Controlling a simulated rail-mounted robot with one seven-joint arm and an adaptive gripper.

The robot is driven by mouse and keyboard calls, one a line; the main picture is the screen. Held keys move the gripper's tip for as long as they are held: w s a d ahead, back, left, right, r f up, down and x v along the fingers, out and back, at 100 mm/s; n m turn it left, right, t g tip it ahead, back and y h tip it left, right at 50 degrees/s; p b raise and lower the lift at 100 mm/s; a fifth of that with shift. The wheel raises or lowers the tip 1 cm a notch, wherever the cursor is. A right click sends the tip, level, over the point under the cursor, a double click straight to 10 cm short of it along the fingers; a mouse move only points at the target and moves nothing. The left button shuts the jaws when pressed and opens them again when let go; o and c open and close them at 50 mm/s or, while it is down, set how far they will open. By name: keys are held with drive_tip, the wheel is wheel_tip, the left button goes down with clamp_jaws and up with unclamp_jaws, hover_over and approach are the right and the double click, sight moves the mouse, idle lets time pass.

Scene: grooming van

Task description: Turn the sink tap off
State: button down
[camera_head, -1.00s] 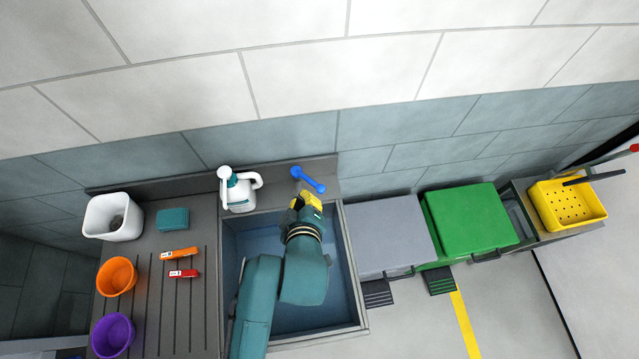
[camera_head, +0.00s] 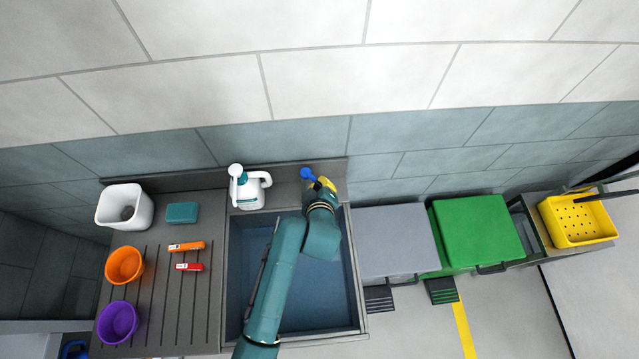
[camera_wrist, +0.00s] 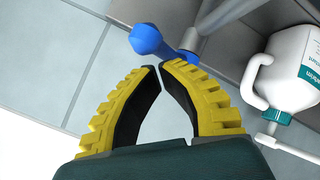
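The sink tap's blue handle (camera_head: 308,174) is at the back edge of the sink (camera_head: 237,290). Its rounded knob end shows, and the rest is hidden by my gripper (camera_head: 328,184) in the head view. In the wrist view the blue handle (camera_wrist: 150,40) lies just past the fingertips of my gripper (camera_wrist: 163,67), beside a grey tap pipe (camera_wrist: 212,18). The yellow fingers are brought together at the tips, with nothing seen between them. I cannot tell whether a fingertip touches the handle. No water stream is clearly visible.
A white jug-like bottle (camera_head: 250,192) stands left of the tap, close to my gripper in the wrist view. A white bin (camera_head: 124,208), orange cup (camera_head: 124,265) and purple cup (camera_head: 118,321) stand on the left counter. A green box (camera_head: 477,232) is to the right.

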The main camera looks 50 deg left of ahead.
drive_tip(key=shift+w+d+f+b, duration=0.1)
drive_tip(key=shift+w+f+b, duration=0.5)
drive_tip(key=shift+b, duration=0.4)
drive_tip(key=shift+w+r, duration=0.15)
drive_tip(key=shift+w, duration=0.15)
drive_tip(key=shift+r, duration=0.1)
drive_tip(key=shift+s, duration=0.15)
